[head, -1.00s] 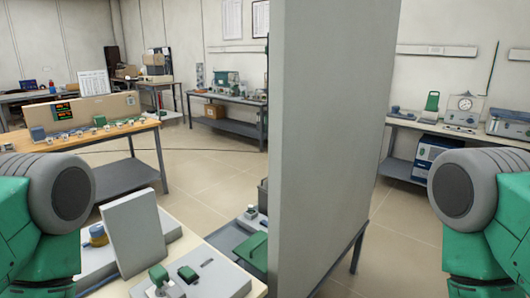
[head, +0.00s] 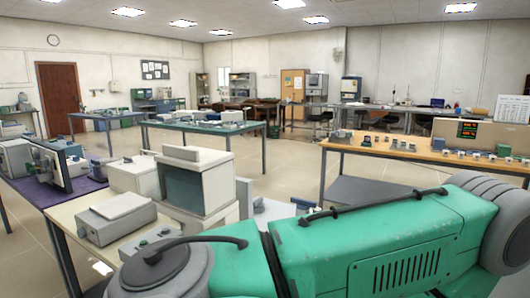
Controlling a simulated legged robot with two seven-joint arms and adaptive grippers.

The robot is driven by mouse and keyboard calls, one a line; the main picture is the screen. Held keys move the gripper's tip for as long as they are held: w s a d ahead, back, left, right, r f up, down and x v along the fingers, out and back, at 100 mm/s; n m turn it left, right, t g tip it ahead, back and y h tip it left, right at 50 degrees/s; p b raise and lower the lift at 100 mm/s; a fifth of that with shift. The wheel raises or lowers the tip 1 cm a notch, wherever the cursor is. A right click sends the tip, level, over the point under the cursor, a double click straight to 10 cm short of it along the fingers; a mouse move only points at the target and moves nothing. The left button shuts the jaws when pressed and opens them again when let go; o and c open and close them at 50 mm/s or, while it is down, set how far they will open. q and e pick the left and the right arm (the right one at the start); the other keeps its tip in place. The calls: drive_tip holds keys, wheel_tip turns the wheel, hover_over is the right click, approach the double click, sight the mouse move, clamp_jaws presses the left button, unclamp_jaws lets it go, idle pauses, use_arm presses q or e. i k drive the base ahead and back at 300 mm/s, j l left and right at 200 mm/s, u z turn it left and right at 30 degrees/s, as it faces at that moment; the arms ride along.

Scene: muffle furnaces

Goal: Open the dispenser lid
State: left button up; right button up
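I cannot pick out a dispenser or its lid with certainty. The near table (head: 70,215) at the left holds a low grey instrument box (head: 116,218) with a pale plate on top. Behind it stands a boxy cream device (head: 197,182) with a dark front panel. A thick green and grey part of my own arm fills the lower right and hides whatever is behind it. Neither of my grippers is in the picture.
A wooden bench (head: 400,153) at the right carries a panel with red and green digits (head: 467,131) and several small items. A green-topped table (head: 200,128) stands farther back. Open tiled floor (head: 278,175) lies between the tables.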

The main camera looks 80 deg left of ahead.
sight(192, 158)
drive_tip(key=u, duration=2.95)
